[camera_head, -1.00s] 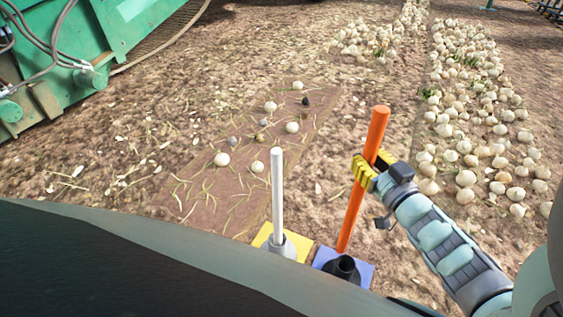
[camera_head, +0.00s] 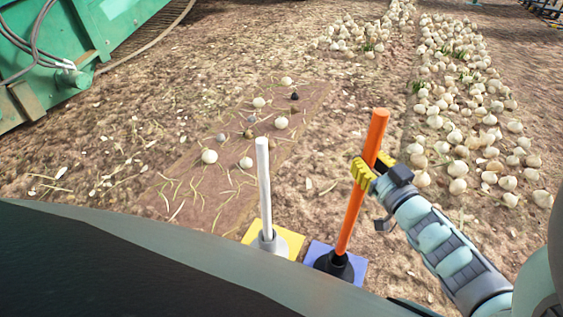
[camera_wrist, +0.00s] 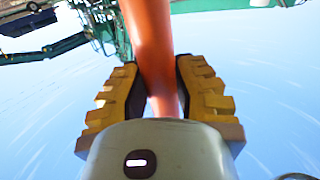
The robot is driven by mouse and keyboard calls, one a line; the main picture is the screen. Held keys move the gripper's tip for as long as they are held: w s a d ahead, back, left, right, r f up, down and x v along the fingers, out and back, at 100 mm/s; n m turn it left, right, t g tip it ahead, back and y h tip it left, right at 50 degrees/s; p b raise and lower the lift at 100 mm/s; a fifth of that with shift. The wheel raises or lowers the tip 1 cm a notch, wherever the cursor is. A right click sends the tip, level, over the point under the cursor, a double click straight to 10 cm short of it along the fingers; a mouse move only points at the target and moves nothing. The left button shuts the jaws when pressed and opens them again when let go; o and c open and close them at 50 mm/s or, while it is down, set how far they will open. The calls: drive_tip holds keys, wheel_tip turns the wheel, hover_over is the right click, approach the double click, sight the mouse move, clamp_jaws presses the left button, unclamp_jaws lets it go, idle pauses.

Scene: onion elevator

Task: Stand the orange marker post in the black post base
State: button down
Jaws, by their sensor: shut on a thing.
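The orange marker post (camera_head: 356,200) leans slightly, its top tilted to the right. My gripper (camera_head: 367,172) is shut on its upper half with yellow fingers. In the wrist view the post (camera_wrist: 150,50) passes between the two finger pads of my gripper (camera_wrist: 160,95). The black post base (camera_head: 335,265) stands on a blue square plate (camera_head: 357,272). In the head view the post's lower end meets the base's top opening and hides it; I cannot tell how deep it sits.
A white post (camera_head: 264,190) stands in a grey base on a yellow plate (camera_head: 290,240), left of the black base. Onions lie on a brown strip (camera_head: 290,110) and in a row (camera_head: 460,120) at right. A green machine (camera_head: 80,50) stands at the upper left.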

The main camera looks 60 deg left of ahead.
sight(360, 202)
drive_tip(key=shift+s+f+b, duration=0.1)
drive_tip(key=shift+f+b, duration=4.3)
drive_tip(key=shift+f, duration=1.35)
drive_tip(key=c, duration=0.8)
unclamp_jaws()
drive_tip(key=shift+d, duration=0.1)
drive_tip(key=v, duration=1.1)
drive_tip(key=shift+d, duration=0.4)
drive_tip(key=shift+r, duration=0.1)
